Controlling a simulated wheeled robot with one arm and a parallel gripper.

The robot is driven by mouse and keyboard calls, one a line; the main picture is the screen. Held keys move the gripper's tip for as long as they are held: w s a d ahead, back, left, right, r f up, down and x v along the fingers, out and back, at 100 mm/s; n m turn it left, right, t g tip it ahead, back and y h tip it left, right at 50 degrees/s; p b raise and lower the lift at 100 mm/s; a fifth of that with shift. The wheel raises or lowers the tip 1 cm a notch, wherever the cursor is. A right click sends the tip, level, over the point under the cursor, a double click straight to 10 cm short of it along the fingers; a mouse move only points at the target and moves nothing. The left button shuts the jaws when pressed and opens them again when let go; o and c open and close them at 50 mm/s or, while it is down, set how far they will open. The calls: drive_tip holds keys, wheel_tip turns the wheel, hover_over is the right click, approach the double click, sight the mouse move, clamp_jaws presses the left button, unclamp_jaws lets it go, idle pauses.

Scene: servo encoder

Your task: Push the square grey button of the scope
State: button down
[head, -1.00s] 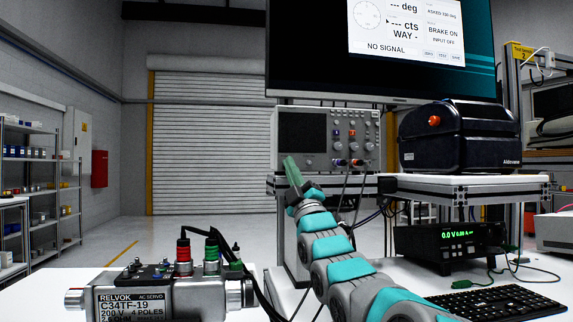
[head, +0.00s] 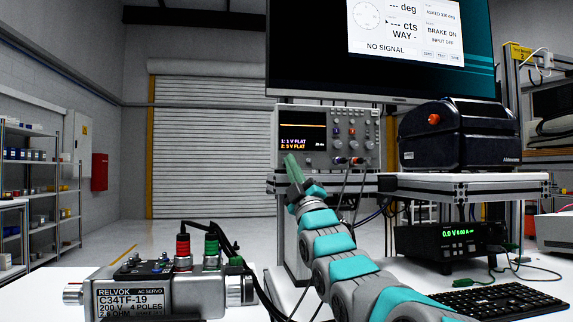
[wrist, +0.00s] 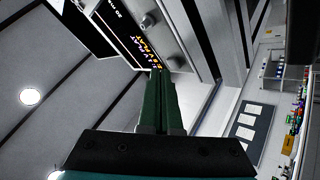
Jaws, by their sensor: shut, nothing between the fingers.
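The scope (head: 329,112) stands on a shelf behind the bench, its front facing me. Its screen (head: 302,128) is lit with an orange line and text reading "1: 1 V FLAT" and "2: 5 V FLAT". My gripper (head: 290,157) has green fingers, shut and empty, with the tips at the lower left of the scope's front. In the wrist view the gripper (wrist: 159,78) points at the scope's face beside the lit screen (wrist: 122,38). I cannot make out the square grey button; the fingertips cover that corner. I cannot tell whether the tips touch the panel.
A monitor (head: 300,60) hangs above the scope, showing NO SIGNAL. A black printer (head: 458,140) stands to the right, above a power supply (head: 450,240). Cables hang from the scope's front. A servo motor (head: 160,290) with red and green connectors lies on the bench at left.

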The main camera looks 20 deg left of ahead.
drive_tip(key=s+d+b, duration=0.1)
drive_tip(key=b, duration=0.1)
drive_tip(key=s+d+b, duration=0.1)
drive_tip(key=s+b, duration=0.1)
drive_tip(key=s+d+b, duration=0.1)
drive_tip(key=s+b, duration=0.1)
idle(0.5)
